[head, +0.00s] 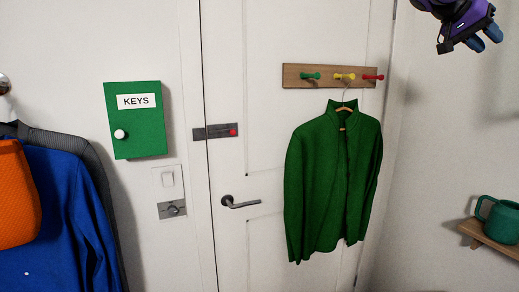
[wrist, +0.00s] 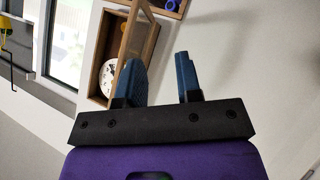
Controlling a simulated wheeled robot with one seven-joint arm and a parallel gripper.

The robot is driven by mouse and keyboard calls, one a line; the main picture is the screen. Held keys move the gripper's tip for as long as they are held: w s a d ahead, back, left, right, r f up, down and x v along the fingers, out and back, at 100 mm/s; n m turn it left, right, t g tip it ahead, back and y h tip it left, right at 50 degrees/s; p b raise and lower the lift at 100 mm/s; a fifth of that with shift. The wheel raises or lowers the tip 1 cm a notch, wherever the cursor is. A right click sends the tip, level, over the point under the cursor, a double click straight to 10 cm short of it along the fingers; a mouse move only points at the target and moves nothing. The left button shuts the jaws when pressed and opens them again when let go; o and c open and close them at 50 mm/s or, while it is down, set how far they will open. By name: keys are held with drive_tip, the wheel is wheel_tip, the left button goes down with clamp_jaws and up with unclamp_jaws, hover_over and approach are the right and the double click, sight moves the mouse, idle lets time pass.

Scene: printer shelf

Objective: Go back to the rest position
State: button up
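My gripper (head: 484,38) shows at the top right corner of the head view, purple and black with blue fingers. In the wrist view my gripper (wrist: 160,82) has its two blue fingers apart, with nothing between them. It is in the air, clear of the wall and of the things around it.
A green jacket (head: 313,190) hangs from the yellow peg of a wooden rack (head: 296,77) on the door (head: 268,252). A green KEYS box (head: 140,137) is on the left wall. A green mug (head: 500,220) stands on a small shelf (head: 480,236). The wrist view shows an open wooden cabinet (wrist: 105,45).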

drive_tip(key=s+a+f+n+t+y, duration=0.3)
drive_tip(key=s+a+f+n+y, duration=0.2)
drive_tip(key=s+a+f, duration=0.6)
drive_tip(key=s+a+f+n+t+y, duration=0.3)
drive_tip(key=s+a+f+n+y, duration=0.3)
drive_tip(key=s+a+f, duration=0.6)
drive_tip(key=s+f+n, duration=0.1)
drive_tip(key=s+f, duration=0.4)
drive_tip(key=s, duration=0.2)
drive_tip(key=shift+s+n+t, duration=0.3)
drive_tip(key=shift+d+f, duration=0.1)
drive_tip(key=shift+d, duration=0.05)
